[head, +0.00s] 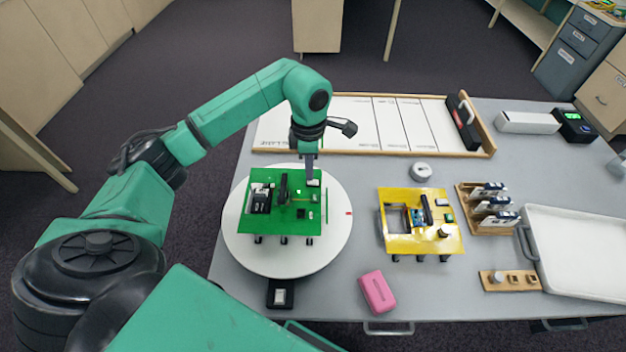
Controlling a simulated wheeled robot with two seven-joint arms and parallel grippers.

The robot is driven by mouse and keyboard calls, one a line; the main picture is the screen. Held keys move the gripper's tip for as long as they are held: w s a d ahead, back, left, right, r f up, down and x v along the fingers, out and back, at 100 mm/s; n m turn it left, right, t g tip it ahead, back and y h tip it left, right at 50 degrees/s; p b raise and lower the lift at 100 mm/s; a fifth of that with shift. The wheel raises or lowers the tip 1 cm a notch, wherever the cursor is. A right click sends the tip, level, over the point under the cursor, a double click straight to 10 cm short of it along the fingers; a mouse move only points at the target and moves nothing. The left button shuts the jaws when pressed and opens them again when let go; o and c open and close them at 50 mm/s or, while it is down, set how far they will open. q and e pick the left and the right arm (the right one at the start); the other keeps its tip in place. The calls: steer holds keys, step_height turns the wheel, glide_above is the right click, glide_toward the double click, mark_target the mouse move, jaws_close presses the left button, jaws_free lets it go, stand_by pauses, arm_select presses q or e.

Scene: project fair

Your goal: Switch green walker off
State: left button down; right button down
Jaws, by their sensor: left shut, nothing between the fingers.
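The green walker (262,218) stands on a round white turntable (250,258) at the left of the table. It has a green top plate with dark parts and small white parts on it, and short dark legs along its near edge. My left gripper (311,180) points down at the walker's far right corner, with its fingers shut and empty. The fingertips are at or just above a small light part there; I cannot tell whether they touch. The state of the walker's switch is too small to tell. My right gripper is not in view.
A yellow walker (420,243) stands right of the turntable. A pink block (376,292) lies near the front edge. A wooden rack (484,222) and a white tray (575,255) are at the right. A framed whiteboard (352,112) lies along the back.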

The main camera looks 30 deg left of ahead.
arm_select(q)
steer(key=shift+f+b, duration=0.75)
steer(key=shift+f, duration=0.15)
stand_by(0.5)
step_height(320, 180, up, 7)
steer(key=p, duration=0.5)
steer(key=shift+r, duration=0.1)
stand_by(0.4)
